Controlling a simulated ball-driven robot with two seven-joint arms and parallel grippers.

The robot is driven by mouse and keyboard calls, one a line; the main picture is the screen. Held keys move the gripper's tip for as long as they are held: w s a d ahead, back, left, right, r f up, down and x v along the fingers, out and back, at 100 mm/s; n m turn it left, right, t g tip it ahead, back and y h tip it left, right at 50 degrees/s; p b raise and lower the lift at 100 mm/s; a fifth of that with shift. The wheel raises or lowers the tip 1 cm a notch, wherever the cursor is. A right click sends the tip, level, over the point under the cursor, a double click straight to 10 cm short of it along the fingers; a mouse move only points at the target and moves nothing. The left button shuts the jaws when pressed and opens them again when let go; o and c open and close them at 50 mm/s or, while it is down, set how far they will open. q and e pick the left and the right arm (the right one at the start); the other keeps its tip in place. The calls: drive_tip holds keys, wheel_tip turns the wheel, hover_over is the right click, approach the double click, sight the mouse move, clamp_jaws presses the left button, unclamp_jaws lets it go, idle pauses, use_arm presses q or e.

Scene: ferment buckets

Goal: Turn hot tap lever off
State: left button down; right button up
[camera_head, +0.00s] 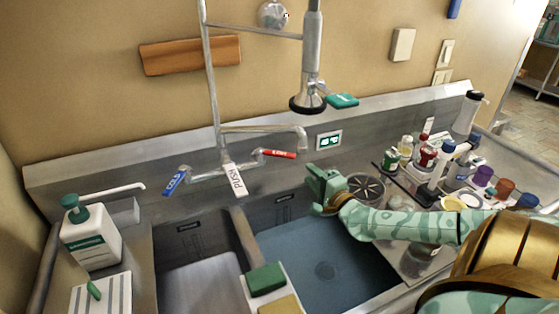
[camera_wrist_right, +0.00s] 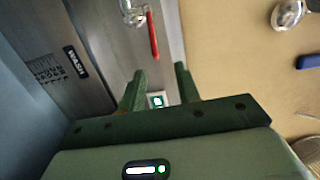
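The red hot tap lever (camera_head: 279,153) sticks out to the right from the faucet (camera_head: 232,158) on the back wall of the sink. In the right wrist view the red lever (camera_wrist_right: 152,36) lies beyond the fingertips, apart from them. My right gripper (camera_head: 314,176) is over the back of the right basin, below and to the right of the lever. Its two fingers (camera_wrist_right: 160,72) stand apart with nothing between them. The blue cold lever (camera_head: 175,181) hangs at the faucet's left, and a white PUSH tag (camera_head: 235,179) hangs between the levers. My left gripper is not in view.
A swing spout (camera_head: 270,130) and a hanging sprayer (camera_head: 309,95) are above the lever. A small green display (camera_head: 328,140) is on the backsplash. Bottles and jars (camera_head: 428,155) crowd the right counter. A soap bottle (camera_head: 92,236) stands at left. A green sponge (camera_head: 266,279) lies in front.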

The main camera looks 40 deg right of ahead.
sight(282, 153)
drive_tip(key=w+d+b, duration=0.1)
drive_tip(key=w+b, duration=0.1)
drive_tip(key=w, duration=0.3)
drive_tip(key=w+d+f+b, duration=0.1)
drive_tip(key=w+b, duration=0.1)
drive_tip(key=w, duration=0.3)
drive_tip(key=w+b, duration=0.2)
drive_tip(key=w, duration=0.4)
drive_tip(key=shift+d+f, duration=0.25)
drive_tip(key=shift+d, duration=0.15)
drive_tip(key=shift+r, duration=0.1)
drive_tip(key=shift+c, duration=0.3)
clamp_jaws()
